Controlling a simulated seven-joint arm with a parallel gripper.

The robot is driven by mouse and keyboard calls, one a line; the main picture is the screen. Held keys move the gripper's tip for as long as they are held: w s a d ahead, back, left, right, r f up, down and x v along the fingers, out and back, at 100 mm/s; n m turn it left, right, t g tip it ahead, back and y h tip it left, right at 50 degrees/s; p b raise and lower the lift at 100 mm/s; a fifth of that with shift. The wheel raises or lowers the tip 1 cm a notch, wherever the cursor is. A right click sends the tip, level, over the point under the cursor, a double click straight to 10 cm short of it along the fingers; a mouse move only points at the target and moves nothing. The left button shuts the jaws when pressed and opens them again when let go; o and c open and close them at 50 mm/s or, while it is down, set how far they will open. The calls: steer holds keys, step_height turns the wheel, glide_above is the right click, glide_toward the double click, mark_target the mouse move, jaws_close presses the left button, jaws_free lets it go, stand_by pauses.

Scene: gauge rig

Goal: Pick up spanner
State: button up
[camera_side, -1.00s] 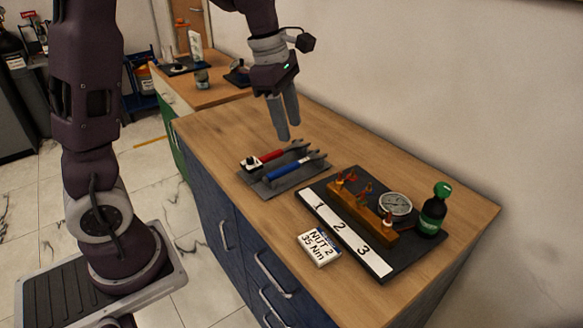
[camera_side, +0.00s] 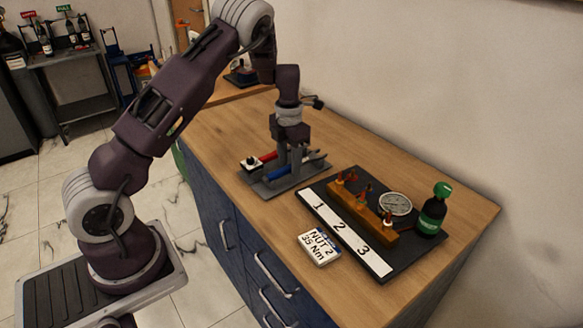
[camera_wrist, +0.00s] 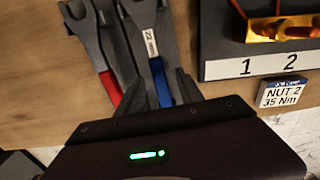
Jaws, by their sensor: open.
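A blue-handled spanner (camera_side: 309,163) and a red-handled one (camera_side: 268,156) lie side by side on a grey tray (camera_side: 262,187). In the wrist view, the blue-handled spanner (camera_wrist: 160,82) carries a white label that seems to read 22 mm. The red-handled one (camera_wrist: 108,88) is left of it. My gripper (camera_side: 289,168) points down over the tray, its fingers low at the blue handle. In the wrist view, my open gripper (camera_wrist: 160,86) appears to straddle the blue handle. Finger contact cannot be told. The handle's near end is hidden by my gripper body.
A NUT 2, 35 Nm card (camera_side: 319,246) lies in front. The wooden worktop behind the tray is clear.

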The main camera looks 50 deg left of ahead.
jaws_close()
stand_by(1.3)
